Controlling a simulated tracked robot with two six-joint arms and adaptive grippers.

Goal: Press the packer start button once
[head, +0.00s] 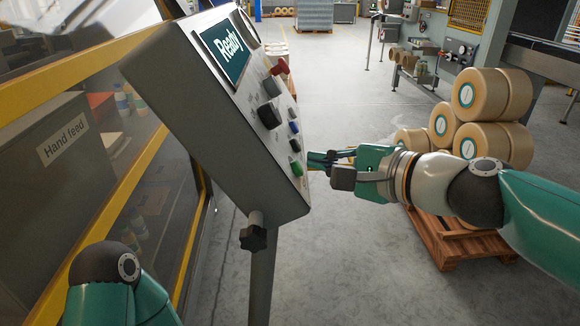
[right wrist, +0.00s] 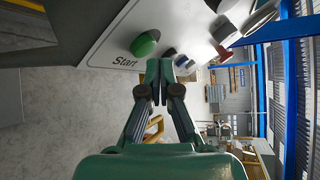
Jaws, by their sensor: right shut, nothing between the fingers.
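The packer control panel (head: 215,110) stands tilted on a post, with a screen reading "Ready" (head: 226,48). The green start button (head: 295,171) is low on its face. In the right wrist view the green button (right wrist: 146,43) sits above the word "Start" (right wrist: 125,62). My right gripper (head: 318,160) is shut and empty, its tips close to the panel face by the lower buttons. In the right wrist view its tips (right wrist: 160,72) show just below and right of the green button; I cannot tell whether they touch it. My left gripper is out of view.
Other controls on the panel include a red knob (head: 281,67), a black knob (head: 269,115) and a blue button (head: 294,127). A yellow-framed enclosure (head: 60,92) stands at left. Large tape rolls (head: 478,95) are stacked on a pallet (head: 450,246) behind my right arm.

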